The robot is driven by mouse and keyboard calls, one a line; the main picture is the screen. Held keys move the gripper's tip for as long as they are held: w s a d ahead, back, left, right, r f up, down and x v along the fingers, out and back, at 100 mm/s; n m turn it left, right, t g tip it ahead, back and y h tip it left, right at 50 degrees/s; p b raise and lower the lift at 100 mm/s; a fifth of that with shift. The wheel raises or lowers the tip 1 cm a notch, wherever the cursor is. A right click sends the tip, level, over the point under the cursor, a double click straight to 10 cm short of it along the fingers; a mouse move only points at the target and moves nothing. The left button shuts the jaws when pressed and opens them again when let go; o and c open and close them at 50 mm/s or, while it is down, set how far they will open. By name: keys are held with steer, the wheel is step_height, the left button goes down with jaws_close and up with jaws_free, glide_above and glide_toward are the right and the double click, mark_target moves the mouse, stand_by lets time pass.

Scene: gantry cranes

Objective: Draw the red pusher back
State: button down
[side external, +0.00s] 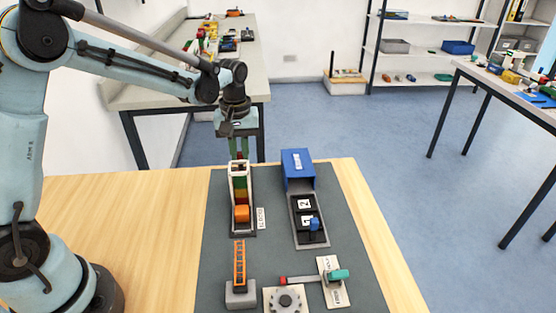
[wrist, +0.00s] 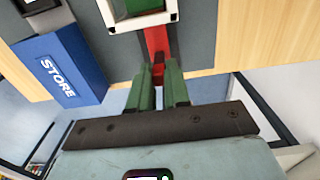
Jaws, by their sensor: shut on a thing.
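The red pusher (wrist: 156,42) shows in the wrist view as a red bar running out from under the white-framed dispenser (wrist: 128,22). My gripper (wrist: 158,78) has its green fingers closed on the raised red tab at the pusher's near end. In the side view my gripper (side external: 239,150) is low behind the dispenser (side external: 240,190), pointing down at the table's far edge. The dispenser holds a stack of coloured blocks, with an orange block (side external: 242,214) at its foot. In the side view the pusher is hidden behind the dispenser.
A blue STORE box (side external: 298,168) with a numbered track (side external: 309,218) stands to the right of the dispenser. An orange ladder-like piece (side external: 239,263), a grey gear (side external: 286,300) and a red-and-green lever (side external: 315,278) are nearer. The table's left side is clear.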

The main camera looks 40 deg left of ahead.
steer(key=shift+w+a, duration=1.1)
steer(key=shift+w, duration=0.05)
steer(key=c, duration=1)
jaws_free()
steer(key=shift+r, duration=0.1)
step_height(320, 180, up, 7)
